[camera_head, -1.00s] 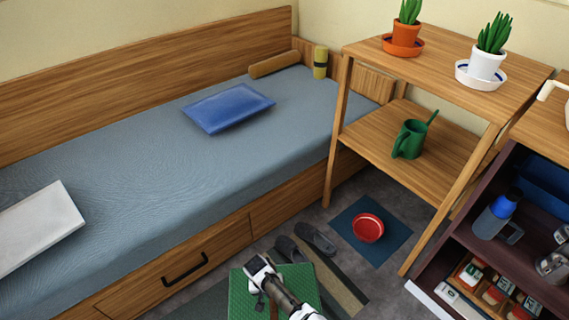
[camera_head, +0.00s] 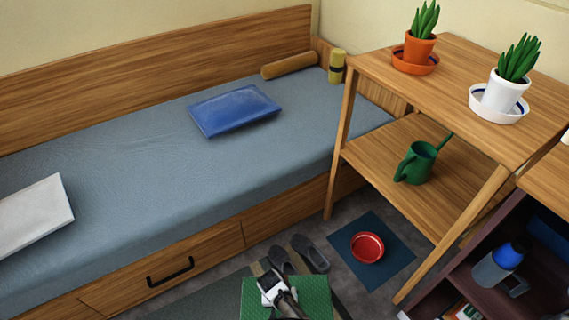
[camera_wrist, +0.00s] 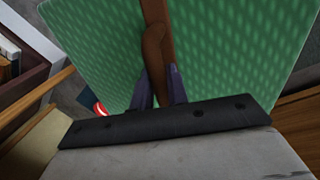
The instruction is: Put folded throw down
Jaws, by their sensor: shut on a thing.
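The folded throw (camera_head: 316,292) is a green, patterned, flat bundle with a brown strap. It is at the bottom middle of the head view, in front of the bed. My gripper (camera_head: 270,284) is over it. In the wrist view the throw (camera_wrist: 235,50) fills most of the picture. There my gripper (camera_wrist: 157,92) is shut on its brown strap (camera_wrist: 155,50). The underside of the throw is hidden, but floor shows beyond its edges.
The bed (camera_head: 110,215) has wide bare room between a white flat item (camera_head: 35,215) and a blue cushion (camera_head: 235,108). A plant shelf (camera_head: 390,155) stands right. Slippers (camera_head: 310,253) and a red bowl (camera_head: 367,247) on a blue mat (camera_head: 390,272) are on the floor.

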